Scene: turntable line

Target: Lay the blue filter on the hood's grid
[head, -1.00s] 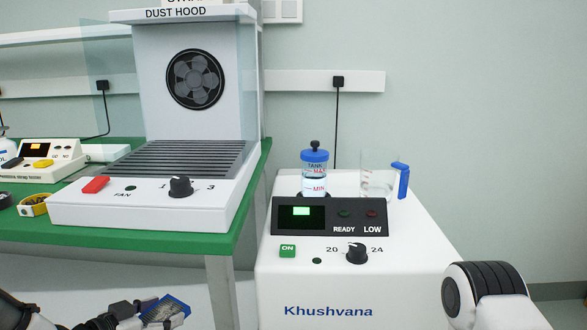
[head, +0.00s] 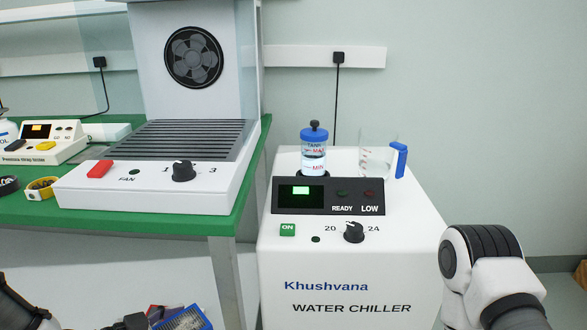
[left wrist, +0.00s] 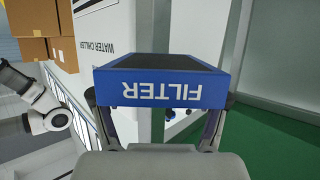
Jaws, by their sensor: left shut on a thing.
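The blue filter (left wrist: 160,88) fills the middle of the left wrist view, with a blue frame marked FILTER and a dark top face. My left gripper (left wrist: 160,112) is shut on it, one finger at each side. In the head view the filter (head: 183,319) shows at the bottom edge, partly cut off, below and in front of the green table. The dust hood (head: 150,190) stands on that table, and its dark slatted grid (head: 190,140) is bare. My right arm shows at the lower right of the head view, but its gripper is out of the picture.
The white water chiller (head: 350,270) stands right of the table, with a blue-capped tank (head: 314,150) and a clear jug (head: 377,155) on top. A tester box (head: 42,143) and a yellow roll (head: 42,188) lie left of the hood. The green table edge (head: 130,224) runs along the hood's front.

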